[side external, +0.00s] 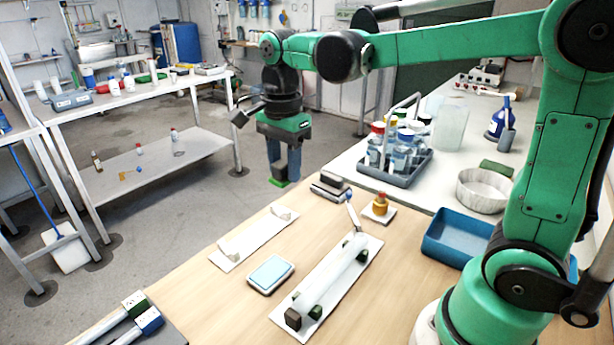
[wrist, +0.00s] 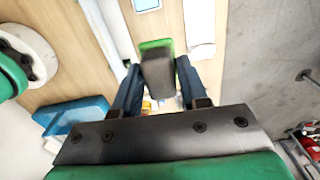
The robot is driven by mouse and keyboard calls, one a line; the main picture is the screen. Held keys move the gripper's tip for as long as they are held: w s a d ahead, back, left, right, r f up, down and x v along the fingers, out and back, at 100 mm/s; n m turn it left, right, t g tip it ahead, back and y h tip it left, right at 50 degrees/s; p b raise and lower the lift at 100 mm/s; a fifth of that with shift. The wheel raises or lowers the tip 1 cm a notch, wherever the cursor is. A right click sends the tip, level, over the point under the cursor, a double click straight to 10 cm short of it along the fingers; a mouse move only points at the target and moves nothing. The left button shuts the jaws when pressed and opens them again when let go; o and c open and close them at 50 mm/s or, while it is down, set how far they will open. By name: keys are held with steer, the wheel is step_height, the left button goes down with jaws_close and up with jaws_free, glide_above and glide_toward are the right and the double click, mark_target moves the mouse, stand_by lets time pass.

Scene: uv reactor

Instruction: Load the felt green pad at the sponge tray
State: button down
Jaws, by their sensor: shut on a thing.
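My gripper (side external: 284,172) hangs from the arm beyond the far left side of the wooden table, above floor level. Its blue fingers are shut on the felt green pad, a dark grey block with a green face. The pad's green edge (side external: 281,183) shows below the fingertips. In the wrist view the pad (wrist: 157,68) sits between the two fingers of my gripper (wrist: 158,88). A small pale tray with a light blue top (side external: 270,273) lies on the table; I cannot tell for certain whether it is the sponge tray.
A stack of dark grey blocks (side external: 330,186) stands at the table's far edge. A white tube on a long plate (side external: 330,275) and a narrow white plate (side external: 253,240) lie nearby. A bottle carrier (side external: 395,165), a round white bowl (side external: 485,190) and a blue bin (side external: 460,238) stand right.

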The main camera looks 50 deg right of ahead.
glide_above(270, 272)
step_height(270, 272, down, 8)
steer(key=r, duration=0.1)
steer(key=shift+f, duration=3.3)
steer(key=shift+f, duration=0.45)
step_height(270, 272, up, 7)
steer(key=shift+d, duration=0.1)
